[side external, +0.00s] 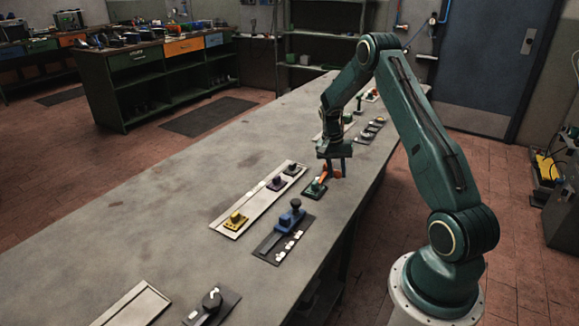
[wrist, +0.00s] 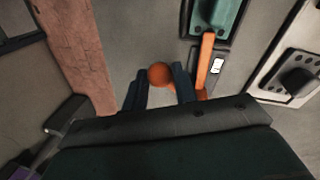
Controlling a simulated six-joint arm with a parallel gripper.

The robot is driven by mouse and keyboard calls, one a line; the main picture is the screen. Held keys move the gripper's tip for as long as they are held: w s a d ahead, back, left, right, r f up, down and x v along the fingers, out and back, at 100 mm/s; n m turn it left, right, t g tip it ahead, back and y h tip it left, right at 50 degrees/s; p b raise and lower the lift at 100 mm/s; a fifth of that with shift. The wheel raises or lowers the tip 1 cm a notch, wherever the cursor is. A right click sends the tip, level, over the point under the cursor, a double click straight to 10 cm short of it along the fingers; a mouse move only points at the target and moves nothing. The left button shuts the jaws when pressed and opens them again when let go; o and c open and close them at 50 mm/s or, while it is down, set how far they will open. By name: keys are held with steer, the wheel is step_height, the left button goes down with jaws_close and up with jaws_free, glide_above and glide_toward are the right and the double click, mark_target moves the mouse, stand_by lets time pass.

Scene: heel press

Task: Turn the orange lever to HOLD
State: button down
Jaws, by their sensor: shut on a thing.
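The orange lever (side external: 331,171) is in the side view at the right edge of the bench, beside its green base (side external: 315,189). In the wrist view the lever's flat orange bar (wrist: 207,58) runs from the green housing (wrist: 222,14), and its round orange knob (wrist: 159,74) sits between my fingers. My gripper (side external: 335,166) points down at the lever; in the wrist view my gripper (wrist: 160,82) is shut on the lever at its knob. A small white label (wrist: 216,65) lies beside the bar; its text is too small to read.
A blue device (side external: 289,221) on a dark plate stands nearer the camera. More fixtures (side external: 371,132) sit beyond my gripper. The bench's left side (side external: 130,225) is clear.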

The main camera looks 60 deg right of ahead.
steer(key=shift+d, duration=0.1)
stand_by(0.3)
steer(key=c, duration=1.1)
jaws_free()
steer(key=shift+w+r, duration=0.1)
steer(key=shift+r, duration=0.05)
steer(key=r, duration=0.4)
steer(key=w+r, duration=0.1)
steer(key=r, duration=0.4)
steer(key=w+a+r, duration=0.1)
steer(key=r, duration=0.3)
steer(key=shift+w+r, duration=0.15)
steer(key=shift+w, duration=0.05)
